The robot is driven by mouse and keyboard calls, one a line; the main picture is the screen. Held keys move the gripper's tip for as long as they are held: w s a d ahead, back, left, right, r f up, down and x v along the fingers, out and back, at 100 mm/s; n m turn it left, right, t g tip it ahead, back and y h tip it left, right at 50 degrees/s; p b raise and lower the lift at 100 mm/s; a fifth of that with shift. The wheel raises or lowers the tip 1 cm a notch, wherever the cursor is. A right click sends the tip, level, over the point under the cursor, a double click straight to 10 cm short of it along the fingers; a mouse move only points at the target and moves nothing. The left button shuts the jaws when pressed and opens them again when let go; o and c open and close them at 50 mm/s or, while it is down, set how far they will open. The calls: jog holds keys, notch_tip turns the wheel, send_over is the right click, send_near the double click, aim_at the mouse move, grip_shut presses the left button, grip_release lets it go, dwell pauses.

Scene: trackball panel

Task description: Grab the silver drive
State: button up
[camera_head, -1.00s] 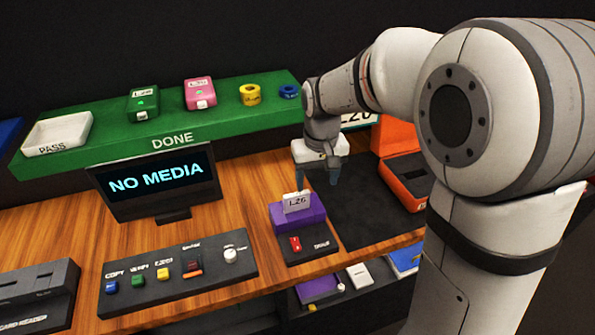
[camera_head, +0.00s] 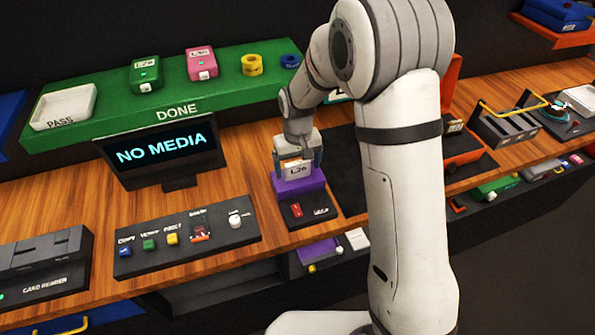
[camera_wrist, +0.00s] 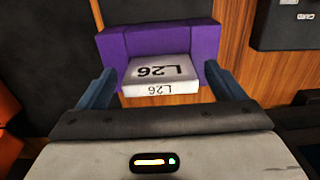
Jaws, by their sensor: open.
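In the wrist view the drive (camera_wrist: 159,72) sits against the purple dock (camera_wrist: 203,43). My gripper (camera_head: 297,162) is at the drive from above. In the wrist view my gripper (camera_wrist: 163,88) is open, one blue finger on each side of the drive, with gaps showing between fingers and drive.
A black base with a red switch (camera_head: 296,209) lies in front of the dock. A button panel (camera_head: 187,237) and a NO MEDIA screen (camera_head: 160,154) stand to the left. The green DONE shelf (camera_head: 110,121) runs behind. An orange case (camera_head: 462,150) is to the right.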

jog(key=shift+f, duration=0.15)
jog(key=c, duration=1.1)
jog(key=shift+c, duration=0.2)
